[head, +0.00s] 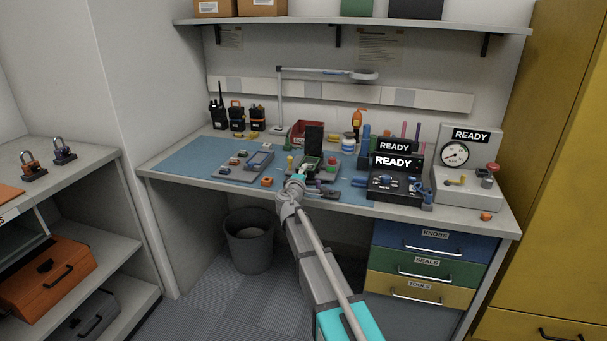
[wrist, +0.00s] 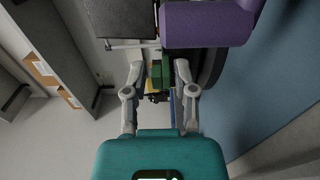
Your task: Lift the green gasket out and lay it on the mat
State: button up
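My gripper (head: 298,176) is over the front middle of the workbench, close to an opened device with a green part (head: 312,168). In the wrist view my gripper (wrist: 160,70) has its two fingers apart, with bare space beside each. A green piece (wrist: 157,73) shows between and beyond the fingers; I cannot tell whether it is the gasket, and I see no finger touching it. The blue mat (head: 195,158) lies on the bench; it also fills the right of the wrist view (wrist: 270,85). The gripper partly hides the device in the head view.
A purple cylinder (wrist: 205,22) and a black block (wrist: 120,16) are close beyond the fingers. A grey tray (head: 243,166) with small parts stands left of the gripper, a black READY tester (head: 396,184) right. The mat's left part is clear.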

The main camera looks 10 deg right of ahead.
grip_shut()
notch_tip(320, 180, up, 3)
jog(key=p, duration=0.2)
jog(key=shift+f+p, duration=0.2)
jog(key=shift+p, duration=0.15)
jog(key=shift+s+a, duration=0.1)
jog(key=s+a+r+p, duration=0.2)
jog(key=s, duration=0.4)
jog(key=s+a+r+p, duration=0.2)
jog(key=s+a+r, duration=0.1)
jog(key=s, duration=0.4)
jog(key=shift+p, duration=0.4)
jog(key=shift+d, duration=0.1)
dwell(0.4)
notch_tip(320, 180, up, 14)
jog(key=p, duration=1.4)
jog(key=shift+r+p, duration=0.25)
jog(key=shift+p, duration=0.1)
